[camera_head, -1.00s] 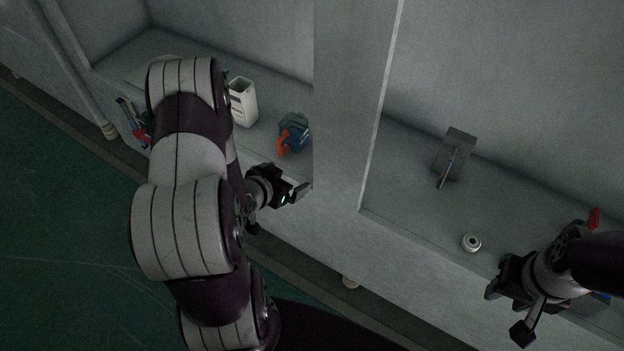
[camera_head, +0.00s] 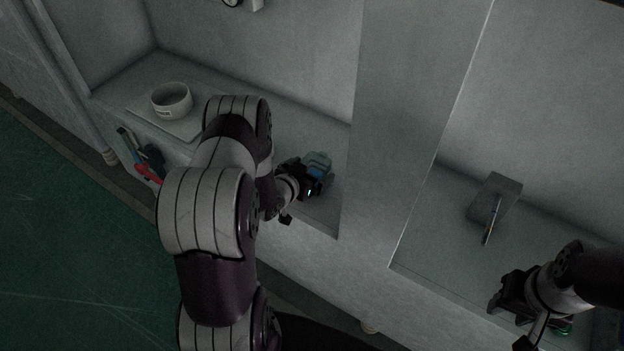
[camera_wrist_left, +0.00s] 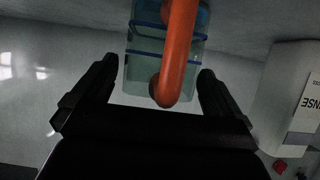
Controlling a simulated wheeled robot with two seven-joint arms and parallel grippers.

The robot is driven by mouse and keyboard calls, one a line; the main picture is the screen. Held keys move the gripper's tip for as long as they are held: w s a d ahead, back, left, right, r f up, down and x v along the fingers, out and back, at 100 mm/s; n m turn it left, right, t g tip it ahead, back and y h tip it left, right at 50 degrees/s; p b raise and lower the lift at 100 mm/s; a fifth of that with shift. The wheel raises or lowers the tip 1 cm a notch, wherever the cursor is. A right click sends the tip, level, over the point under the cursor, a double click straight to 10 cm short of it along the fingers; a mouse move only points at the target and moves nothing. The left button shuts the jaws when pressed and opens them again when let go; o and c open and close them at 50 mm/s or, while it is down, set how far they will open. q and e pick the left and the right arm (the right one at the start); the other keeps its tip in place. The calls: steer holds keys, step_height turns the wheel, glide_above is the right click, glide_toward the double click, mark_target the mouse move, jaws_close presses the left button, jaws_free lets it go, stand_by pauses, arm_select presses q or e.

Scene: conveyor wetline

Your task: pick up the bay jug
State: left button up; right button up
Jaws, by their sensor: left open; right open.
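The bay jug appears to be the teal, see-through container with blue bands (camera_head: 320,161) on the left bay's shelf, mostly behind my left gripper in the head view. In the left wrist view the jug (camera_wrist_left: 140,70) stands ahead, its orange handle (camera_wrist_left: 178,50) facing me. My left gripper (camera_head: 318,183) is open, with the handle's lower end between its fingertips in that view (camera_wrist_left: 155,82). I cannot tell whether the fingers touch it. My right gripper (camera_head: 510,321) is open and empty at the right bay's front edge.
A white container with a label (camera_wrist_left: 296,95) stands right of the jug in the wrist view. A white bowl (camera_head: 171,112) sits on a pale board on the shelf's left. A wall post (camera_head: 400,120) separates the bays. A grey block (camera_head: 497,190) stands in the right bay.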

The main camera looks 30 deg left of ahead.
arm_select(q)
steer(key=shift+r, duration=0.1)
steer(key=shift+c, duration=0.3)
steer(key=c, duration=1)
steer(key=shift+r, duration=0.1)
steer(key=shift+r+p, duration=1.15)
steer(key=shift+r, duration=3.7)
